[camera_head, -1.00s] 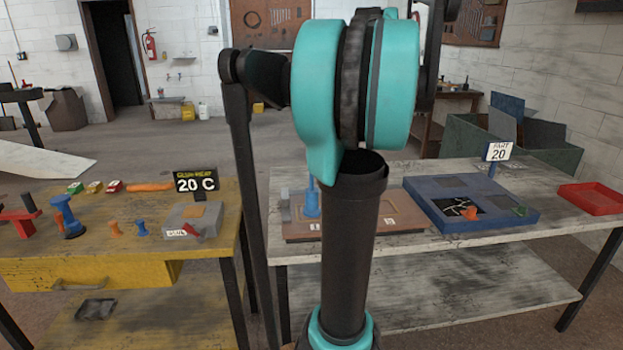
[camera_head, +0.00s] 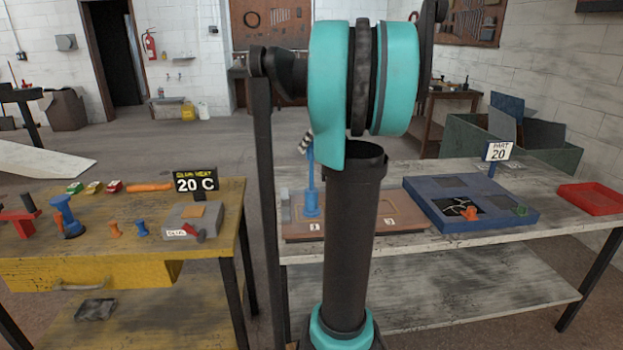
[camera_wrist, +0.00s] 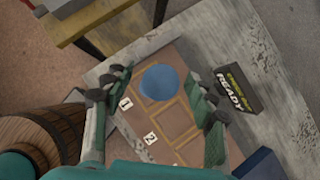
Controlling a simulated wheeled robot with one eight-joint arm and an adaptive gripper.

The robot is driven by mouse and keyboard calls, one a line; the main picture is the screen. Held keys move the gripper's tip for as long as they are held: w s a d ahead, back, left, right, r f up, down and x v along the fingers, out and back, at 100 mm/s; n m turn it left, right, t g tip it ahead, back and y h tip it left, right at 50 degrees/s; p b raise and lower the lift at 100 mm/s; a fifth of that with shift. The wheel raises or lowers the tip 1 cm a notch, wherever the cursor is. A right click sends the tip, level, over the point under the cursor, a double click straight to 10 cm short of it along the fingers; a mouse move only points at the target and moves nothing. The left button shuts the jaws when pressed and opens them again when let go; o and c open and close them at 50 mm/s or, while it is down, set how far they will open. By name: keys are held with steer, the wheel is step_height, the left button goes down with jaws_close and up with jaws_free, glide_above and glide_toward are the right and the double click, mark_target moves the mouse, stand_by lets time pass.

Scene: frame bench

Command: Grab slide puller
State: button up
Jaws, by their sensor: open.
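A blue upright tool (camera_head: 312,202), which looks like the slide puller, stands on a brown board on the grey-topped bench, with a thin rod rising from a wider base. Its upper end is partly hidden by my arm in the head view. The wrist view shows a round blue top (camera_wrist: 160,82), seemingly the same tool seen from above. My gripper (camera_wrist: 157,86) is open, with its dark green fingers to either side of the round top in the picture. I cannot tell how far above it they are. In the head view my gripper is mostly hidden behind my arm.
The brown board (camera_head: 400,226) has numbered recesses. A READY sign (camera_wrist: 236,92) stands beside it. A blue tray (camera_head: 425,203) and a red tray (camera_head: 592,198) lie to the right. The yellow bench (camera_head: 110,246) at left holds several small items and a 20 C sign (camera_head: 196,181).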

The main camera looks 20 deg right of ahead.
steer(key=shift+w+f, duration=0.1)
steer(key=shift+f, duration=0.1)
jaws_close()
stand_by(0.3)
steer(key=shift+a, duration=0.1)
